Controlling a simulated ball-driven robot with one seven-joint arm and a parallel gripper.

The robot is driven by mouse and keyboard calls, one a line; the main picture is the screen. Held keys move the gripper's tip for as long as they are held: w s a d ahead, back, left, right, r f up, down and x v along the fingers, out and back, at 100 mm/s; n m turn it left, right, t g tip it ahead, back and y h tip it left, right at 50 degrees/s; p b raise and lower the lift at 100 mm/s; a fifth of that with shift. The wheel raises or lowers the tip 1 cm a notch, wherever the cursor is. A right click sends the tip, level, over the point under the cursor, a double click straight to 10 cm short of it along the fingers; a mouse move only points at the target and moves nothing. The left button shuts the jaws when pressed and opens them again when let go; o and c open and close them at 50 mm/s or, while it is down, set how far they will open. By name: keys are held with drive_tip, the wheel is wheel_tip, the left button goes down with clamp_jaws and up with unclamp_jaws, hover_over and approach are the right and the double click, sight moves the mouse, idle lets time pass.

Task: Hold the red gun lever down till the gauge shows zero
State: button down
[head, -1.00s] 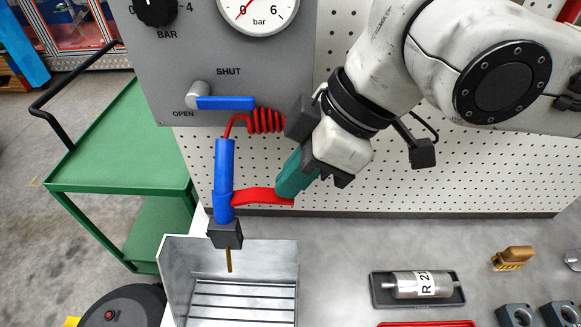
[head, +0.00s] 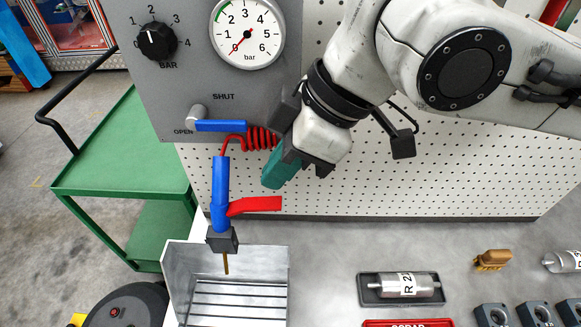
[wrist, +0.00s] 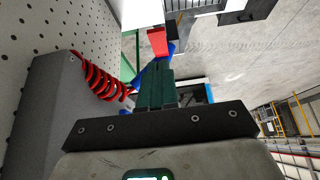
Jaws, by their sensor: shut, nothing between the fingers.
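The blue gun (head: 221,185) hangs upright, its red lever (head: 255,205) sticking out to the right with its end slightly raised. The lever also shows in the wrist view (wrist: 157,42), beyond my fingertips. My gripper (head: 272,184) has teal fingers, shut and empty, just above the lever with a small gap visible between them. In the wrist view my fingers (wrist: 155,78) lie together. The gauge (head: 248,33) is in view on the grey panel; its red needle points to the lower left, at the zero end of the scale.
A blue valve handle (head: 221,126) lies horizontal on the panel (head: 270,90), below a black knob (head: 156,42). A red coiled hose (head: 262,138) runs beside my gripper. A metal bin (head: 178,280) stands below the gun's nozzle. A cylinder in a tray (head: 372,295) lies right.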

drive_tip(key=a+r+b+v, duration=0.1)
drive_tip(key=a+v, duration=0.1)
drive_tip(key=v, duration=0.8)
drive_tip(key=shift+r, duration=0.15)
